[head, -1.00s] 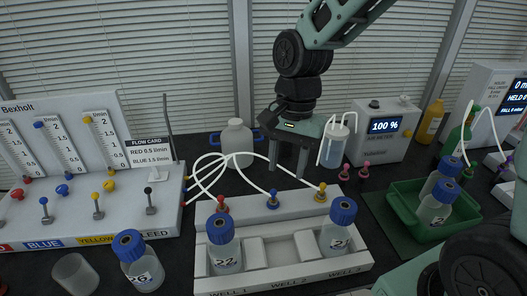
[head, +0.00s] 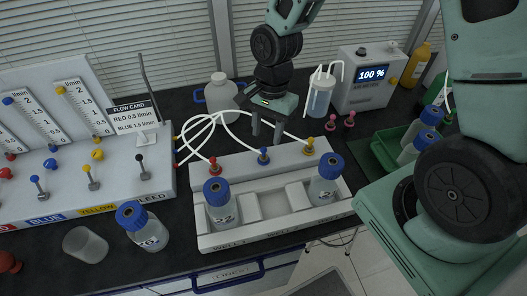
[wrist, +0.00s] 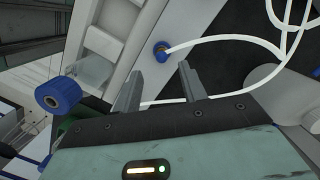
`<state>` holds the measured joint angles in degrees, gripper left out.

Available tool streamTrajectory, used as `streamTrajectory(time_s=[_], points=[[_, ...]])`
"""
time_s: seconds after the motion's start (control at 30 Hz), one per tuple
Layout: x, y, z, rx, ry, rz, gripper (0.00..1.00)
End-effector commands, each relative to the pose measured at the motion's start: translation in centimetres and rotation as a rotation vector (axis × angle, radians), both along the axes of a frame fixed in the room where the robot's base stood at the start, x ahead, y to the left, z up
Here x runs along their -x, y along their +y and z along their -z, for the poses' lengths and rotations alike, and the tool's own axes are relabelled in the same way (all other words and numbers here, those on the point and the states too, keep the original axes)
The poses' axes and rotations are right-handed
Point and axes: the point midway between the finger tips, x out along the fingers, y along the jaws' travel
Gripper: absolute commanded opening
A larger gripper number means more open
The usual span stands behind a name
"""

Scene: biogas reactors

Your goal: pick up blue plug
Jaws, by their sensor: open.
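The blue plug (head: 263,156) stands in the middle of the white well rack's back ledge, with a white tube attached. It also shows in the wrist view (wrist: 161,50), beyond the fingertips and between their lines. My gripper (head: 266,138) is open and empty, just behind and above the plug in the head view. In the wrist view my gripper (wrist: 159,72) has both fingers apart with nothing between them. Whether a finger touches the tube passing near them cannot be told.
A red plug (head: 214,168) and a yellow plug (head: 309,147) flank it. Blue-capped bottles stand in the outer wells (head: 222,208) (head: 324,188); the middle well is empty. White tubes (head: 190,132) loop left to the flow panel (head: 60,190). A white jug (head: 221,92) stands behind.

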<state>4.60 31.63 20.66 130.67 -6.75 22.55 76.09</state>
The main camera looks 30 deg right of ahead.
Motion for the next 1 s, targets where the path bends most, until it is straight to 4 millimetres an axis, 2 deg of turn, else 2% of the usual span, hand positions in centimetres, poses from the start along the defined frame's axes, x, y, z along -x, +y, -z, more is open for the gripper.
streamTrajectory(time_s=[0.27, 0.6, 0.93, 1.0], points=[[0.1, 0.3, 1.5, 0.000, 0.003, -0.001, 0.42], [0.2, 0.9, 5.4, 0.001, 0.002, -0.001, 0.42], [0.3, 0.9, 6.0, 0.001, -0.001, -0.002, 0.42], [0.3, 0.9, 6.0, 0.001, -0.001, -0.001, 0.22]])
